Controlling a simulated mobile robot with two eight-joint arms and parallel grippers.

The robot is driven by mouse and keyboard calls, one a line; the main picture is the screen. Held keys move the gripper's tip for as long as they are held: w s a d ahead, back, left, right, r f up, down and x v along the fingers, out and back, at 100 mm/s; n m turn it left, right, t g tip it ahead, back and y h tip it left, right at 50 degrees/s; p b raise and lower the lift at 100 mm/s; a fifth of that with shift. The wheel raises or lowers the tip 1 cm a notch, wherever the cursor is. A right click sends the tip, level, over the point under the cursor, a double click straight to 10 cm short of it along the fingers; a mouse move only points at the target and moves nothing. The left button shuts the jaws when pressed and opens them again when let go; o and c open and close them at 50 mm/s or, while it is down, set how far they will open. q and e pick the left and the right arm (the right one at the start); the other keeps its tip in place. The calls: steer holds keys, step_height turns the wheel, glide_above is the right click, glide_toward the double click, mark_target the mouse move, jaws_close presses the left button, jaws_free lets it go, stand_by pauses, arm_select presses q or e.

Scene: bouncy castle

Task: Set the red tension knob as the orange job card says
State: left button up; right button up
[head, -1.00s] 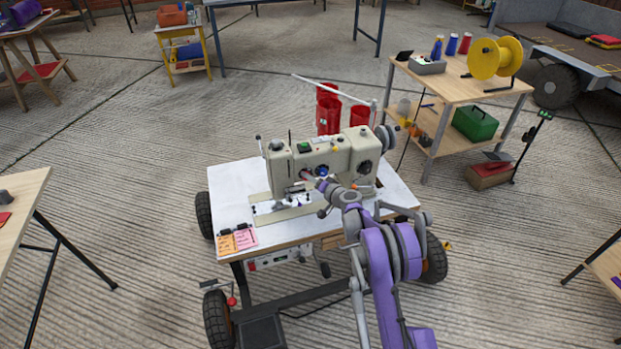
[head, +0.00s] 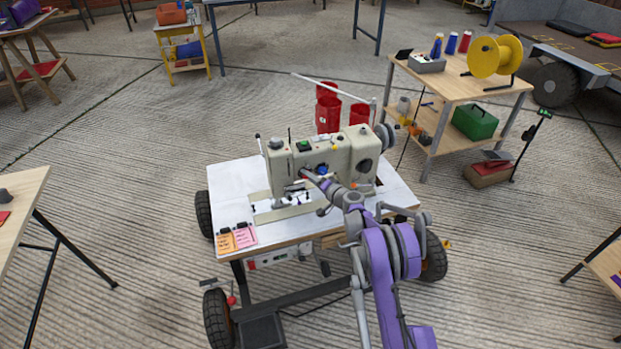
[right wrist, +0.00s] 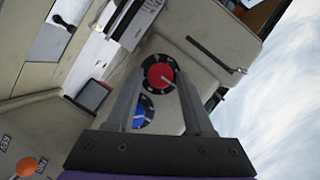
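The red tension knob (right wrist: 160,76) shows in the right wrist view, with a white pointer line on its face and a dark marked dial around it. My right gripper (right wrist: 160,80) is open, its two fingers on either side of this knob; I cannot tell if they touch it. In the head view the right gripper (head: 306,174) is at the front of the cream sewing machine (head: 342,154) and hides the red knob. The orange job card (head: 226,242) lies at the table's front left corner; its writing is too small to read. My left gripper is not in view.
A blue knob (right wrist: 142,114) on a similar dial sits close to the red one, partly behind a finger. A pink card (head: 245,237) lies beside the orange card. The white table (head: 228,180) is clear at left.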

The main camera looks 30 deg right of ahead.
steer(key=shift+o, duration=0.9)
steer(key=p+v, duration=0.1)
steer(key=v, duration=1)
steer(key=shift+w, duration=0.15)
